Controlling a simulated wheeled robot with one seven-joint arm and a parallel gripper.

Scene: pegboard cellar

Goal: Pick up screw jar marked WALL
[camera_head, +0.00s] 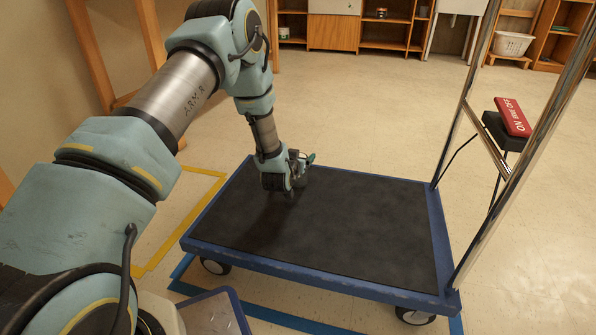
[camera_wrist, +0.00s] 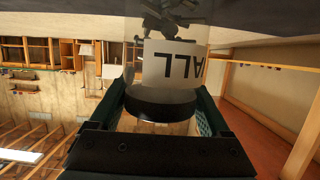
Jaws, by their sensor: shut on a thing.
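In the wrist view, a clear jar (camera_wrist: 172,65) with a black lid (camera_wrist: 160,103) and dark screws inside sits between the fingers of my gripper (camera_wrist: 158,100). Its white label shows "ALL" upside down in the picture; the rest of the word is out of sight around the side. My gripper is shut on the jar near its lid. In the head view, my gripper (camera_head: 299,168) is low over the dark deck of the cart, and the jar is hidden behind it. I cannot tell whether the jar's base touches the deck.
The blue-edged cart (camera_head: 375,225) has a bare dark deck around my gripper. Its chrome handle posts and a red-topped box (camera_head: 513,116) stand at the right. A blue-rimmed bin (camera_head: 236,305) is at the lower front. Wooden shelves (camera_head: 384,35) line the back.

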